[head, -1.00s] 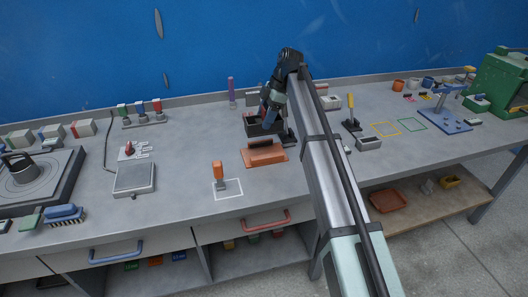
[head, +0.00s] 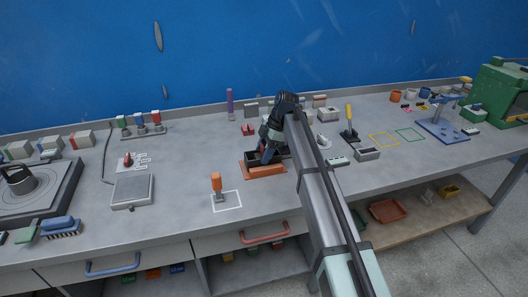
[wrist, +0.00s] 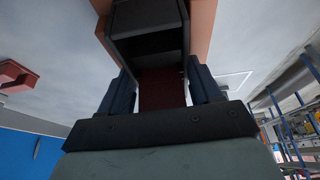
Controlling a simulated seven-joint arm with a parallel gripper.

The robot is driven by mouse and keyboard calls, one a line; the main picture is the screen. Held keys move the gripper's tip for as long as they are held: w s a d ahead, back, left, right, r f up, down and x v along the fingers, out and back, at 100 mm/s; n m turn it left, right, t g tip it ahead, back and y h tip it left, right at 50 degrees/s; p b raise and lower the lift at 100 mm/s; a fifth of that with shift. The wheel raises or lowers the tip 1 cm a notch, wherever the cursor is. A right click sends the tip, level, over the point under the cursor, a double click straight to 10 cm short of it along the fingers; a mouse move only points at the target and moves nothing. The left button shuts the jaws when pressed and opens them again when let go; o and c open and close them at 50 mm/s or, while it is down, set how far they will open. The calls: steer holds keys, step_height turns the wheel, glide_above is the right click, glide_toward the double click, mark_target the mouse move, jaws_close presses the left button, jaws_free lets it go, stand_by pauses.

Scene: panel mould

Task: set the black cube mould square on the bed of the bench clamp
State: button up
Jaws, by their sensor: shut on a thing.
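The black cube mould (head: 251,157) is in my gripper (head: 268,153), over the orange-brown bed of what looks like the bench clamp (head: 263,171). In the wrist view my gripper (wrist: 158,72) has a blue finger on each side of a dark red part, with the black mould (wrist: 148,18) just beyond it. Orange-brown edges of the bed (wrist: 203,22) show on both sides of the mould. The mould looks roughly in line with the bed. I cannot tell whether it touches the bed. My gripper and arm hide part of both.
An orange-handled tool (head: 217,186) stands in a white outlined square in front, left of the bed. A small red piece (head: 248,129) lies behind. A yellow-handled tool (head: 349,124) and a grey box (head: 367,154) stand to the right.

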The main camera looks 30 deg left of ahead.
steer(key=o, duration=1.4)
steer(key=shift+f, duration=0.1)
steer(key=v, duration=1.2)
